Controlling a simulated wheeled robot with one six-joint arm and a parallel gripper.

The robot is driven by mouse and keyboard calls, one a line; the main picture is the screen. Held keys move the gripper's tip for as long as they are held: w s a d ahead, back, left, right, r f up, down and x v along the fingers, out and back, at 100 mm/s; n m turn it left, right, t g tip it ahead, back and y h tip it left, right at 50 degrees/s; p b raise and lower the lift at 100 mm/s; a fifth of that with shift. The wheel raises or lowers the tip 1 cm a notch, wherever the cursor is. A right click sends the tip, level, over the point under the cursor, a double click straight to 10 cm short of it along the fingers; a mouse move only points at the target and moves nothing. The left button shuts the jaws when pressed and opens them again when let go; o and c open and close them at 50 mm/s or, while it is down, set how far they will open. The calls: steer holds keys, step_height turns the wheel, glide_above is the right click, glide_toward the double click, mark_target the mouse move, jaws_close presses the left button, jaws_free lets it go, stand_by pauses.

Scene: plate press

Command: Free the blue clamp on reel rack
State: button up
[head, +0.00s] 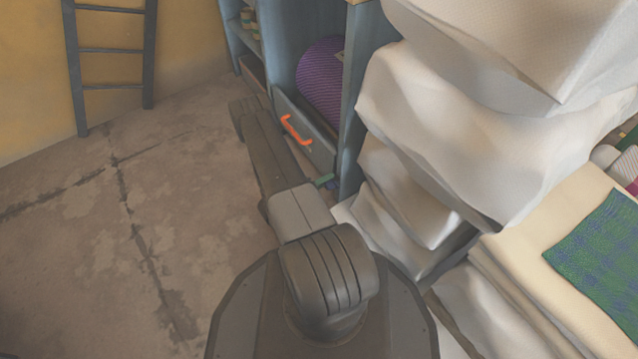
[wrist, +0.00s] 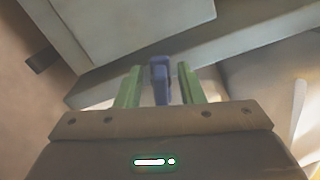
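The blue clamp (wrist: 160,82) shows upright in the middle of the wrist view, against the pale edge of the rack (wrist: 210,65). My gripper (wrist: 159,69) has its two green fingers on either side of the clamp, with a visible gap to each, so it is open and not closed on it. In the head view my gripper (head: 325,180) is a small green patch low by the front of the grey-blue reel rack (head: 352,110), and my arm hides part of it. Where the clamp joins the rack is not clear.
Stacked white sacks (head: 440,110) stand close on the right. A ladder (head: 110,50) leans at the back wall. The floor (head: 90,250) on the left is clear.

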steer(key=p+v, duration=0.3)
steer(key=v, duration=1)
steer(key=shift+s+a, duration=0.25)
steer(key=shift+a, duration=0.1)
steer(key=b+x, duration=0.3)
steer(key=x, duration=1.1)
steer(key=shift+a, duration=0.1)
stand_by(0.3)
